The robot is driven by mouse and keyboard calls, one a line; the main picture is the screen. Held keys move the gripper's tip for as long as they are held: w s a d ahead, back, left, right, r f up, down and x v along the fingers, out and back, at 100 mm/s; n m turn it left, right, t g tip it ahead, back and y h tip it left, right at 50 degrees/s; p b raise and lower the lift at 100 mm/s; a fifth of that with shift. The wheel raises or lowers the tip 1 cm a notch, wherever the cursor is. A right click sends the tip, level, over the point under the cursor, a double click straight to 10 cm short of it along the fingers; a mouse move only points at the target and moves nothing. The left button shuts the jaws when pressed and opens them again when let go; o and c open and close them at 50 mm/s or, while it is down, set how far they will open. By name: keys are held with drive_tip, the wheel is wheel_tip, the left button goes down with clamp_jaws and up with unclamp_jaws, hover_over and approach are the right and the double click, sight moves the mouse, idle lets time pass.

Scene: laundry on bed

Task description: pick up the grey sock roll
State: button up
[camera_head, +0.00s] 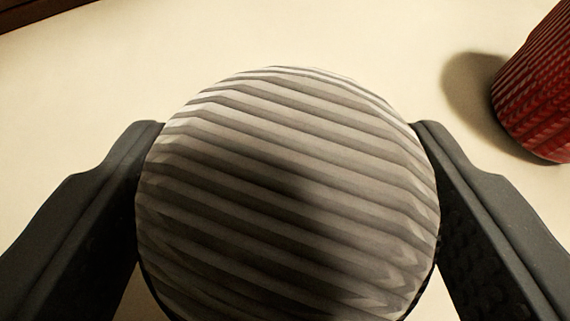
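The grey sock roll (285,180) fills the middle of the view, large and close, with diagonal ribbed stripes. A dark shadow lies across its centre and lower right. My gripper (288,150) has one black finger against the left side of the roll and the other against its right side. The fingers are spread by the roll's width, with no clear gap between them and it. The bottom of the roll is cut off or hidden. I cannot tell whether the roll touches the bed.
A red ribbed roll (540,90) stands at the upper right, cut by the picture edge, its shadow falling to its left. The pale bed surface (110,60) is bare at the upper left. A dark brown edge (30,10) shows in the top left corner.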

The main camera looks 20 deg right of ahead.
drive_tip(key=c, duration=0.7)
